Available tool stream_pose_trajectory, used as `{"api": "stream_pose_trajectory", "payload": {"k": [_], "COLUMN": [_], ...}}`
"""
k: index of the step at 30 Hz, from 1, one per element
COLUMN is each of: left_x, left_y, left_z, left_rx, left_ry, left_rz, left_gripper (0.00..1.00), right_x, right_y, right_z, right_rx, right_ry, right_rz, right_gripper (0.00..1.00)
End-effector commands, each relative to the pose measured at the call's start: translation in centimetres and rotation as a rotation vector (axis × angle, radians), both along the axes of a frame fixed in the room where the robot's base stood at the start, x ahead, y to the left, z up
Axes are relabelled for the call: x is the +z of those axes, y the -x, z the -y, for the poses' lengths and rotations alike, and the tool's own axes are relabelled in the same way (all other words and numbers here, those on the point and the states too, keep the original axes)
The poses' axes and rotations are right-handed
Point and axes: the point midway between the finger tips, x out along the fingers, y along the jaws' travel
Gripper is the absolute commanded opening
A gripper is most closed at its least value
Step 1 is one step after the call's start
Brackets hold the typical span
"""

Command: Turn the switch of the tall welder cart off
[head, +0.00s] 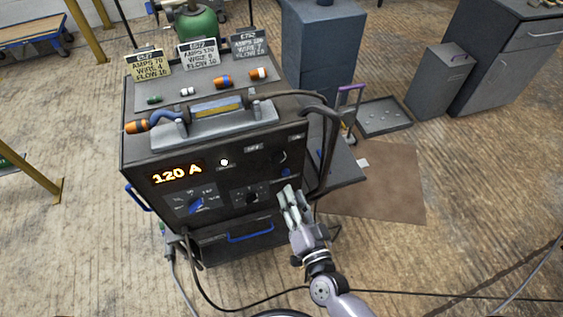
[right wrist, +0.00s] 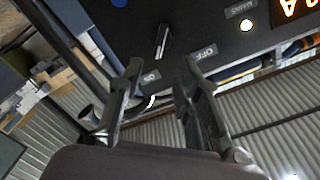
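The tall welder cart (head: 215,230) is a dark box with a lit orange 120 A display (head: 177,173) and a lit white lamp (head: 224,162). Its switch (right wrist: 162,41) is a dark lever knob on the front panel; in the right wrist view it appears to point toward the ON label (right wrist: 151,76). The OFF label (right wrist: 204,51) is to the right of it there. My right gripper (head: 291,191) is in front of the panel's right side, below the switch. Its fingers (right wrist: 158,68) are apart and empty, seemingly short of the switch. My left gripper is out of view.
A welding torch (head: 215,109) and handle lie on the cart's top, with small plugs and three tags behind. Thick cables (head: 327,150) hang at its right side. A blue-grey cabinet (head: 318,50) stands behind. A brown mat (head: 385,185) lies on open floor to the right.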

Motion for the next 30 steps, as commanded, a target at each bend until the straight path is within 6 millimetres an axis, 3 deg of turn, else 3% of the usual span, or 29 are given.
{"api": "stream_pose_trajectory", "payload": {"k": [9, 15, 30], "left_x": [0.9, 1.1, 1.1], "left_y": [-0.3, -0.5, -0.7], "left_z": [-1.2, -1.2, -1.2], "left_rx": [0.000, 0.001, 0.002], "left_ry": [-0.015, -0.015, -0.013], "left_rz": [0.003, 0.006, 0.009], "left_gripper": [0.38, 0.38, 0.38], "right_x": [0.1, 0.0, -0.1], "right_y": [-6.7, -9.4, -10.4], "right_z": [-2.2, -3.1, -3.4], "right_rx": [0.000, 0.000, 0.000], "right_ry": [0.001, 0.000, 0.000], "right_rz": [0.002, 0.000, -0.001], "right_gripper": [0.31, 0.31, 0.28]}}
